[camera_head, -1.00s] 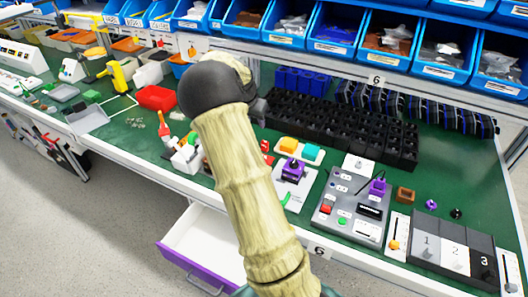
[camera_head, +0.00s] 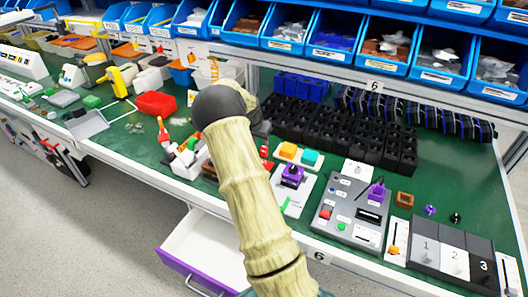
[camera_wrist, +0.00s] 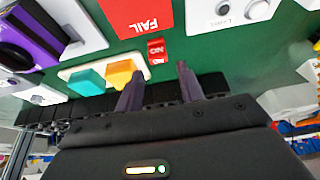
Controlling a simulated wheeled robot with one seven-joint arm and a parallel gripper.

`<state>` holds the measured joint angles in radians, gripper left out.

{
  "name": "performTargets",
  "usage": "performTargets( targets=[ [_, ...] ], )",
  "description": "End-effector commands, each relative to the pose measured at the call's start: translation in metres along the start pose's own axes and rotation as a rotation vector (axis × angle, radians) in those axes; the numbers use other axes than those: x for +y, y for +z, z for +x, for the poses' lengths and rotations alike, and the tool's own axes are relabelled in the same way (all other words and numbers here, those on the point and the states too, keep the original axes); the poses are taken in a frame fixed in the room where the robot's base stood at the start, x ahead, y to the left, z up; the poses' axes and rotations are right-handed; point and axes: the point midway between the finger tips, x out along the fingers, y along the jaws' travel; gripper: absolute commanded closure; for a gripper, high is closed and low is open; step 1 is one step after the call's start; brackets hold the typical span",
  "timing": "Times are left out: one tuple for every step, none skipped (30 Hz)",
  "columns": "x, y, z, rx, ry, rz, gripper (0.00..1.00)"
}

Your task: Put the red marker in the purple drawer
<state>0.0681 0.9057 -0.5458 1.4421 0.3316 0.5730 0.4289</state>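The drawer with a purple front (camera_head: 188,270) stands open below the table edge in the head view, and its visible white inside looks empty. A white holder (camera_head: 190,163) on the left part of the table has red and green pen-like things in it. A red-ended upright thing (camera_head: 163,133) stands beside it; I cannot tell which is the red marker. My gripper is mostly hidden behind my arm in the head view. In the wrist view my gripper (camera_wrist: 160,85) has its two dark fingers apart with nothing between them. No marker shows clearly there.
A red bin (camera_head: 156,104) is at the left. Black trays (camera_head: 340,130) fill the back of the table. A purple-knobbed switch (camera_head: 291,174) and a grey control panel (camera_head: 350,208) are right of my arm. The wrist view shows a red FAIL label (camera_wrist: 140,15) and orange block (camera_wrist: 120,73).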

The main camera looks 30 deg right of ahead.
Motion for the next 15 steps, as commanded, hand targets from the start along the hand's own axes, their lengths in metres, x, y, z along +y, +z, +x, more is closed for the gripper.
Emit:
performTargets(
  targets=[
    [0.001, 0.0, 0.01, -0.002, 0.003, 0.0, 0.62],
    [0.001, 0.0, 0.014, -0.001, 0.002, 0.0, 0.62],
    [0.001, 0.0, 0.019, -0.001, 0.002, 0.0, 0.62],
    [0.001, 0.0, 0.022, 0.0, 0.002, 0.0, 0.62],
    [0.001, -0.001, 0.024, 0.0, 0.001, 0.001, 0.62],
    [0.001, -0.001, 0.026, 0.0, 0.001, 0.001, 0.62],
    [0.001, -0.001, 0.027, 0.0, 0.001, 0.001, 0.62],
    [0.001, -0.001, 0.027, 0.0, 0.0, 0.001, 0.62],
    [0.001, 0.0, 0.027, 0.0, 0.0, 0.001, 0.62],
    [0.001, -0.001, 0.027, 0.0, 0.0, 0.001, 0.62],
    [0.001, -0.001, 0.027, 0.0, 0.0, 0.002, 0.62],
    [0.001, -0.001, 0.027, 0.0, 0.001, 0.002, 0.62],
    [0.002, -0.001, 0.028, 0.0, 0.001, 0.003, 0.62],
    [0.002, -0.001, 0.028, 0.0, 0.001, 0.003, 0.62],
    [0.003, -0.002, 0.028, 0.0, 0.002, 0.004, 0.62]
  ],
)
